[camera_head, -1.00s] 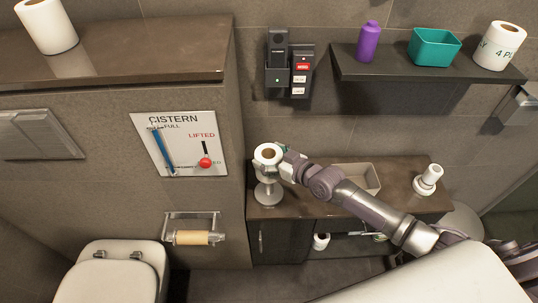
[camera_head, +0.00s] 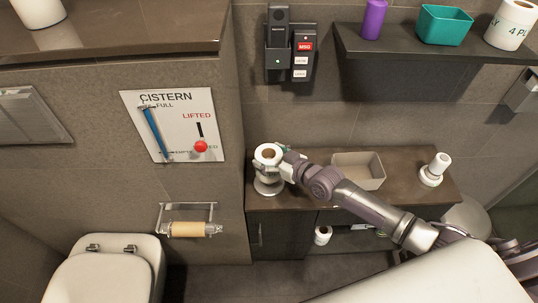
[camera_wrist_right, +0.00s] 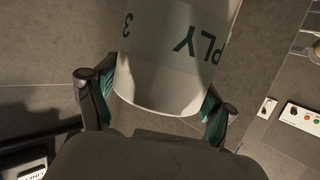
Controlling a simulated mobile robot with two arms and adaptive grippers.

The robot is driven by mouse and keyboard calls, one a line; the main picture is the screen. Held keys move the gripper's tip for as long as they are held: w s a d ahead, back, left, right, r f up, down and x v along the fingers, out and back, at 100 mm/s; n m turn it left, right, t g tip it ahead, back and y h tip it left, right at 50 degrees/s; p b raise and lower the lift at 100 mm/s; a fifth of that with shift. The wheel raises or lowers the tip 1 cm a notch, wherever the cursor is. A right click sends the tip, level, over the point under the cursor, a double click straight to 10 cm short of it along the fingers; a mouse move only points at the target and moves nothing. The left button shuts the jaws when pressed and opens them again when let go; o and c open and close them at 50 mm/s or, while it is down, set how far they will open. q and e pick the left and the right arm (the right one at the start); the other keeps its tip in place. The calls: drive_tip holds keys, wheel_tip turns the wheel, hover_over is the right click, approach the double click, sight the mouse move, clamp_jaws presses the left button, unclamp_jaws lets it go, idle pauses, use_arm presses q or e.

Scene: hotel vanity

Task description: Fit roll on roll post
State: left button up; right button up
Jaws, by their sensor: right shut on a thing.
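A white paper roll (camera_head: 268,156) with a brown core stands upright at the left end of the low counter. My right gripper (camera_head: 286,165) is shut on its side. In the right wrist view the roll (camera_wrist_right: 175,60), with green "3 PLY" print, is between both fingers (camera_wrist_right: 160,105). The metal roll post (camera_head: 268,188) shows as a round base below the roll. The roll hides the upper post. I cannot tell from here whether the roll is seated right down on it. My left gripper is not in view.
A grey bin (camera_head: 358,171) and a white object on a round base (camera_head: 434,169) stand on the counter (camera_head: 310,190). The wall shelf (camera_head: 400,45) holds a purple bottle, teal box and another roll. A wall holder (camera_head: 188,229) carries a brown tube.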

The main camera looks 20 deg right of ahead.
drive_tip(key=shift+f+b, duration=2)
drive_tip(key=shift+f, duration=0.4)
drive_tip(key=o, duration=1)
drive_tip(key=shift+o, duration=0.2)
drive_tip(key=v, duration=1.2)
